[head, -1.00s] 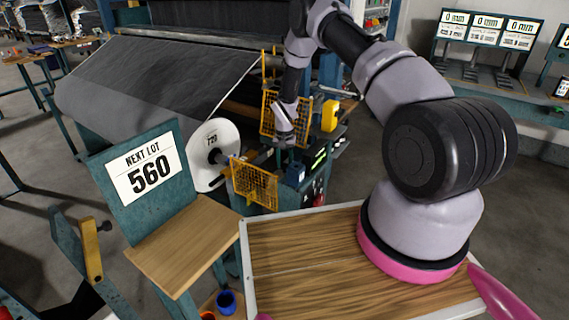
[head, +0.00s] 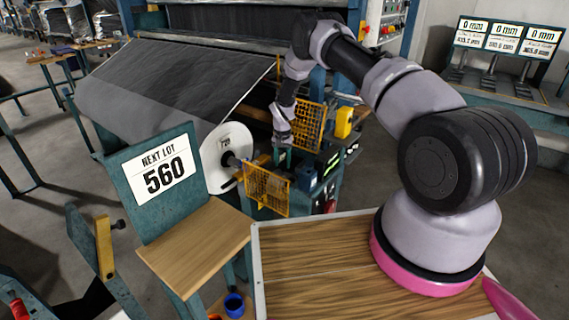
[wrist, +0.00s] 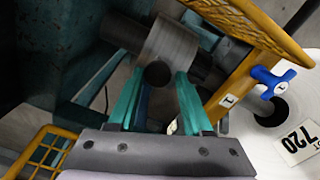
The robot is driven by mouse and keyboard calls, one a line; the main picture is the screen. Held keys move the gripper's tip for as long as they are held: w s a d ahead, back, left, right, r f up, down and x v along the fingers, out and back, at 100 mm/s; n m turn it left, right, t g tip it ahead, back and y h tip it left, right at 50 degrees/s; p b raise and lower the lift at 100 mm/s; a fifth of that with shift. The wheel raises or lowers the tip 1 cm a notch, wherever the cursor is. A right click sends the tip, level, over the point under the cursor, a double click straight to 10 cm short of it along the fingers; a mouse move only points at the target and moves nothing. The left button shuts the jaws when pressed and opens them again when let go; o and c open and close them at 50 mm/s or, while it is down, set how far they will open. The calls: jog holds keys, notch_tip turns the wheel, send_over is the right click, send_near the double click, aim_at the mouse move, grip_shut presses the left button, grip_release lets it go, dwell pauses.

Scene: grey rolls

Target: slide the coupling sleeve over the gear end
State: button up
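The coupling sleeve appears to be the light grey metal cylinder (wrist: 172,44) in the wrist view, in line with darker shaft parts on both sides. A dark round stub (wrist: 157,73) on it faces the camera. My gripper (wrist: 158,82) has its two teal fingers apart, one on each side of the stub, with narrow gaps. In the head view my gripper (head: 283,157) points down just right of the roll's white end disc (head: 226,142). The sleeve is too small and covered to make out there. I cannot tell which part is the gear end.
Yellow mesh guards stand in front (head: 268,191) and behind (head: 308,125) my gripper. In the wrist view a yellow guard frame (wrist: 225,98) with a blue knob (wrist: 272,80) is close on the right. A "NEXT LOT 560" board (head: 165,175) stands at left.

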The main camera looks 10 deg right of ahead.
jog(key=shift+a, duration=0.1)
dwell(0.4)
jog(key=shift+r, duration=0.1)
notch_tip(320, 180, up, 11)
jog(key=shift+f, duration=0.2)
